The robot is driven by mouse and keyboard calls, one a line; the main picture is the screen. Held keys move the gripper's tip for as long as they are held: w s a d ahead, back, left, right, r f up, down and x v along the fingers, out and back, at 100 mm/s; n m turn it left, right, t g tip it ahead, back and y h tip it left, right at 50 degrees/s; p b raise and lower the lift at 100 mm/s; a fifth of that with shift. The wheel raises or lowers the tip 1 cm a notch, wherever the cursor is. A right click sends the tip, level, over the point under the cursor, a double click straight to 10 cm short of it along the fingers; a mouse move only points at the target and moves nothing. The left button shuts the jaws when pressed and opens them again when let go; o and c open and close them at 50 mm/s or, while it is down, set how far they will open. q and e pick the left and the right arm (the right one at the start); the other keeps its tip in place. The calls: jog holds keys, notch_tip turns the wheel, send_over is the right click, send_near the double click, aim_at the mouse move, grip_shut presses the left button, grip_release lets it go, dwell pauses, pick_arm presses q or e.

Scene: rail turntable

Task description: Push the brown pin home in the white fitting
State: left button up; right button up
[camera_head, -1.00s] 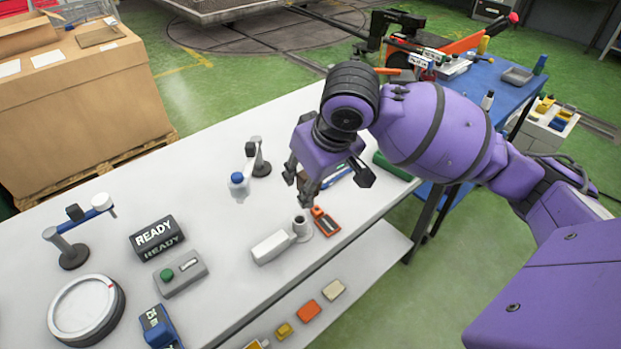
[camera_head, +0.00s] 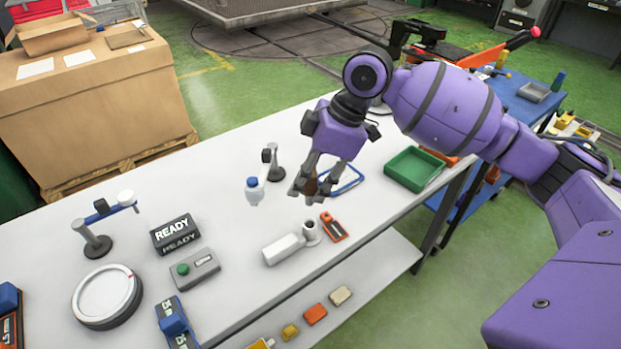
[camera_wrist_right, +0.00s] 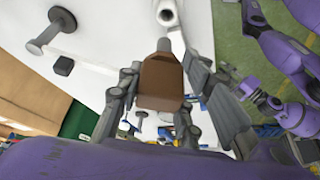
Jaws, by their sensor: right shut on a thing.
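My right gripper (camera_head: 311,192) is shut on the brown pin (camera_head: 311,185) and holds it above the table, beyond the white fitting. In the right wrist view the pin (camera_wrist_right: 161,82) is a brown block with a grey tip pointing toward the top of the picture, between the fingers of the right gripper (camera_wrist_right: 160,92). The white fitting (camera_head: 284,248) lies on the table, with an open round socket at its right end. The fitting also shows at the top of the wrist view (camera_wrist_right: 167,12), apart from the pin's tip. My left gripper is out of view.
An orange tool (camera_head: 333,228) lies just right of the fitting. A white bottle with a blue cap (camera_head: 254,194) and a dark stand (camera_head: 273,172) are to the left of the gripper. A green tray (camera_head: 413,171) is to the right. The READY sign (camera_head: 175,234) stands farther left.

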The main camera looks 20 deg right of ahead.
aim_at(309, 198)
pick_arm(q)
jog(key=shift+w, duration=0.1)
pick_arm(e)
jog(key=shift+w, duration=0.1)
